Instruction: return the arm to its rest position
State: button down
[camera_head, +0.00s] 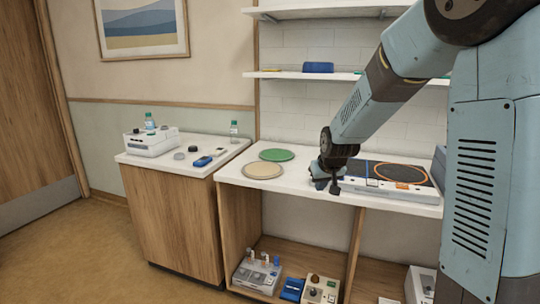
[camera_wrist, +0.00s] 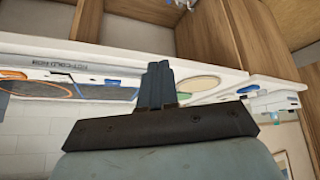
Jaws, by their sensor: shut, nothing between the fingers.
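My arm reaches in from the right in the head view and bends down toward the worktop (camera_head: 230,174). My gripper (camera_head: 334,186) is at its end, low over the front part of the worktop, left of the black-topped device (camera_head: 420,193). In the wrist view my gripper (camera_wrist: 158,72) shows its fingers together with nothing between them. The head view does not show clearly whether it touches the worktop.
A tan disc (camera_head: 262,170) and a green disc (camera_head: 277,155) lie left of my gripper. A wooden cabinet (camera_head: 170,215) at left carries a white device (camera_head: 151,142), bottles and small items. Shelves (camera_head: 300,75) hang behind. Several devices stand in the lower compartments.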

jog(key=s+d+r+m, duration=0.1)
jog(key=s+d+r, duration=0.1)
jog(key=s+r, duration=0.45)
jog(key=s+d+r, duration=0.3)
jog(key=s+r, duration=0.1)
jog(key=s, duration=0.5)
jog(key=s+d+r, duration=0.1)
jog(key=s, duration=0.8)
jog(key=s+d+m+g, duration=0.1)
jog(key=s, duration=0.8)
jog(key=shift+d+r+h, duration=0.25)
jog(key=shift+r+h, duration=0.15)
